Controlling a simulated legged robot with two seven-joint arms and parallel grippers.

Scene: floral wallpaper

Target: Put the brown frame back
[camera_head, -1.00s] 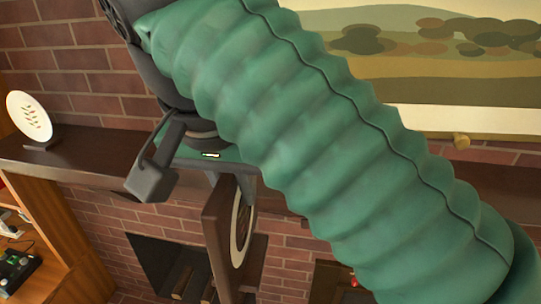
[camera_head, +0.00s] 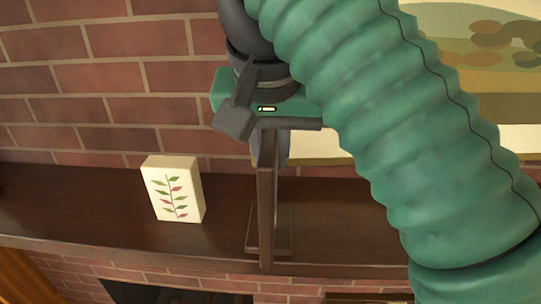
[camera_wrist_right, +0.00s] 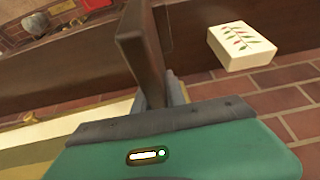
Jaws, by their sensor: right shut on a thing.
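The brown frame (camera_head: 266,205) is seen almost edge-on and upright in the head view, in front of the dark wooden mantel shelf (camera_head: 350,215). My right gripper (camera_head: 270,148) is shut on its upper end from above. The frame's lower end overlaps the shelf's front edge in the picture; I cannot tell whether it touches the shelf. A flat brown piece shows behind its lower part, perhaps its foot. In the right wrist view the frame (camera_wrist_right: 141,45) stands out from the jaws. Its face is hidden in both current views. My left gripper is not in view.
A cream block with a leaf sprig (camera_head: 173,190) stands on the shelf left of the frame; it also shows in the wrist view (camera_wrist_right: 240,44). A brick wall (camera_head: 100,90) rises behind. A landscape painting (camera_head: 500,60) hangs at the right.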

